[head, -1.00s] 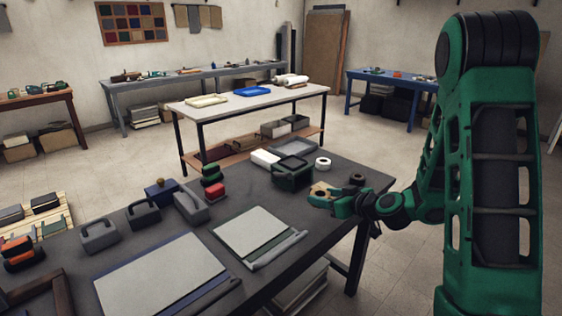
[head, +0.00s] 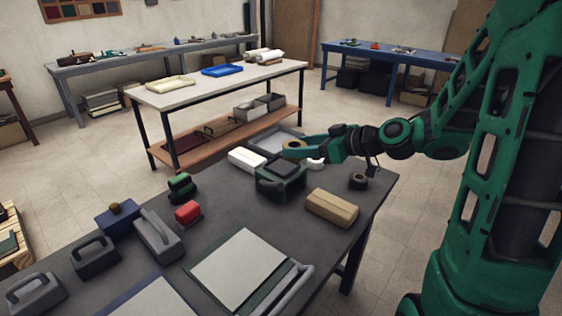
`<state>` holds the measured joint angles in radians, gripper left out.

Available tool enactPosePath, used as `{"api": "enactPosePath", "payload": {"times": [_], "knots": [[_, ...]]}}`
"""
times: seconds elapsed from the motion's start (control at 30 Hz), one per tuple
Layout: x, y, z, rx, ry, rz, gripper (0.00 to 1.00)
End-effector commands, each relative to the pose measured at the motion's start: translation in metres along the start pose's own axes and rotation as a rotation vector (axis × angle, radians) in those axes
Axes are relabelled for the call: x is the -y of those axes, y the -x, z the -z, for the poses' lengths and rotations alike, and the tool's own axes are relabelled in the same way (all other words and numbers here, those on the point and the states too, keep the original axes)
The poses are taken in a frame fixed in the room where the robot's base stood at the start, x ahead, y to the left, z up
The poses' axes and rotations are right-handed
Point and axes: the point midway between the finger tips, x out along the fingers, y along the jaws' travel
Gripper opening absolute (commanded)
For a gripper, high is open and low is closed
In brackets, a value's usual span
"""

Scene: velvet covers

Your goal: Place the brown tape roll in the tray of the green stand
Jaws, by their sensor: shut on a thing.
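My gripper (head: 299,150) is shut on the brown tape roll (head: 292,144). It holds the roll in the air, seen over the back of the green stand (head: 281,186). The stand is a dark green block-like holder on the grey table, with a dark recessed top. The roll appears apart from the stand; its exact height above it cannot be told. My gripper partly hides a white roll (head: 316,164) behind the stand.
A grey tray (head: 268,142) and a white box (head: 247,160) lie behind the stand. A tan box (head: 331,207) and a dark roll (head: 358,181) are to its right. A red block (head: 188,213) stands left. The table (head: 226,207) is clear just in front of the stand.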

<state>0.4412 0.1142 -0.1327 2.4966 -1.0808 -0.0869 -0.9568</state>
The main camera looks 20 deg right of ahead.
Motion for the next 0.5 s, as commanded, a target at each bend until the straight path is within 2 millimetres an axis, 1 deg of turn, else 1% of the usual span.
{"api": "enactPosePath", "payload": {"times": [0.03, 0.2, 0.4, 0.5], "knots": [[0.000, -0.013, -0.002, 0.000, 0.002, 0.012, 0.30], [-0.011, -0.046, -0.007, 0.000, 0.008, 0.027, 0.30], [-0.032, -0.080, -0.015, -0.001, 0.011, 0.031, 0.30], [-0.041, -0.093, -0.019, -0.001, 0.011, 0.031, 0.30]]}}
